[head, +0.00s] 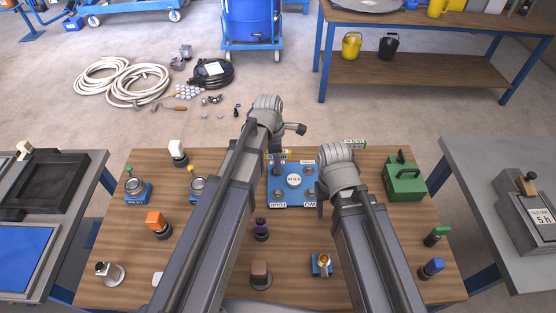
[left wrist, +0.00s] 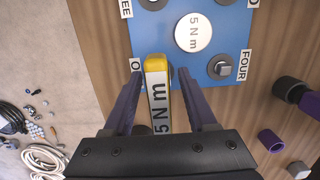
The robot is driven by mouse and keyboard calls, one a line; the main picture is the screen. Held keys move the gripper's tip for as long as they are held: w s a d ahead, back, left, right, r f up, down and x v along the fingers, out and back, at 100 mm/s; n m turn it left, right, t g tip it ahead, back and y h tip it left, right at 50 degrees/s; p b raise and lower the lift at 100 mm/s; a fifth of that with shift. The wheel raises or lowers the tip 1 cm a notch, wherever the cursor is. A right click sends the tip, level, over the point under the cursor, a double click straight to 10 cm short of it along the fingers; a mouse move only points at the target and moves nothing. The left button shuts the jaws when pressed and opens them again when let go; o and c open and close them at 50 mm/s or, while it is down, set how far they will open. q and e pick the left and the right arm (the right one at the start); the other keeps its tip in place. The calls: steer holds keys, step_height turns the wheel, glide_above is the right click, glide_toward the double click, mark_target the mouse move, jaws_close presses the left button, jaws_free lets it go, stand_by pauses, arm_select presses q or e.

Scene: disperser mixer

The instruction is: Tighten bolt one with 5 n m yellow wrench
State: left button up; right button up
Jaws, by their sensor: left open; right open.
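The blue plate (head: 293,198) lies on the wooden table, with bolts near its corners and a round white "5 N m" label in its middle. My left gripper (left wrist: 160,80) is open, with one finger on each side of the yellow wrench (left wrist: 156,66) marked "5 N m". Gaps show between the wrench and both fingers. The wrench covers the plate corner beside a label starting with "O"; the bolt there is hidden. The bolt by the "FOUR" label (left wrist: 222,67) is visible. In the head view my left gripper (head: 279,157) is over the plate's far left corner. My right gripper (head: 321,202) is at the plate's right side.
A green box (head: 404,181) stands right of the plate. A purple-topped item (head: 261,229), an orange-topped one (head: 156,222) and a small blue block with a brass part (head: 322,264) stand on the table. Side tables flank it. Hoses (head: 125,80) lie on the floor beyond.

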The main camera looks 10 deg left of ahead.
arm_select(q)
jaws_close()
stand_by(0.3)
stand_by(0.3)
steer(key=c, duration=0.6)
jaws_free()
steer(key=shift+c, duration=0.2)
jaws_close()
steer(key=m, duration=0.4)
steer(key=shift+m+g, duration=0.3)
steer(key=shift+m, duration=0.1)
steer(key=shift+s+m, duration=0.1)
steer(key=shift+m, duration=0.3)
